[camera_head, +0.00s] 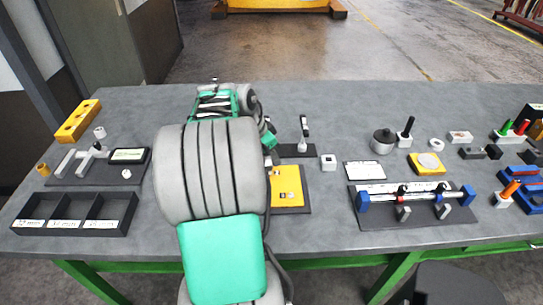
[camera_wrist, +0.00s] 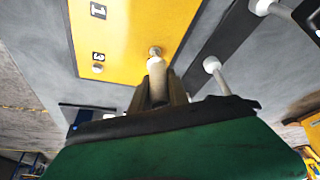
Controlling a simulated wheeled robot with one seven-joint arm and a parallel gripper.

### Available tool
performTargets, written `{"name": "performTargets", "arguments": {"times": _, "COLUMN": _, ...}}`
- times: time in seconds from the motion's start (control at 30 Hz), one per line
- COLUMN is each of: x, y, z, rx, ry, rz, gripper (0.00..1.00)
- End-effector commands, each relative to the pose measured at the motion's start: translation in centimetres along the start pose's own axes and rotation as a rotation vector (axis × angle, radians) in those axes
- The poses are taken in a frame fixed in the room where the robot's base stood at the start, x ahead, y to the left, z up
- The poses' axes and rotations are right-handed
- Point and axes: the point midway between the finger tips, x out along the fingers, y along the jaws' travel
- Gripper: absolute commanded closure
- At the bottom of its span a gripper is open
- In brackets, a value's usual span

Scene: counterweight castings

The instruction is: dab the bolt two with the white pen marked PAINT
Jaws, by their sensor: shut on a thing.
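The yellow casting (camera_head: 287,174) lies on a dark mat just right of my arm in the head view. In the wrist view the yellow casting (camera_wrist: 133,30) shows printed marks and a small bolt (camera_wrist: 97,69) near its left edge. My gripper (camera_wrist: 155,97) is shut on a pale pen (camera_wrist: 157,72), whose PAINT marking is not readable here. The pen's far end is at a second bolt (camera_wrist: 155,50) near the casting's edge; I cannot tell whether they touch. No number beside that bolt is legible. In the head view my arm hides the gripper and pen.
In the wrist view a white-knobbed rod (camera_wrist: 212,64) stands close right of the pen, with another white knob (camera_wrist: 263,6) beyond. In the head view a black divided tray (camera_head: 75,229) lies left and a blue-ended fixture (camera_head: 415,194) right.

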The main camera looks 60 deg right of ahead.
Motion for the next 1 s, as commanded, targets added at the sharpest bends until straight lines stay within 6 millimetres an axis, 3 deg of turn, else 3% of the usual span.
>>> {"name": "performTargets", "arguments": {"times": 0.33, "x": 0.0, "y": 0.1, "z": 0.1, "rx": -0.003, "ry": -0.004, "rz": 0.005, "gripper": 1.0}}
{"name": "performTargets", "arguments": {"times": 1.0, "x": -4.6, "y": 0.0, "z": -1.9, "rx": -0.001, "ry": -0.001, "rz": 0.001, "gripper": 1.0}}
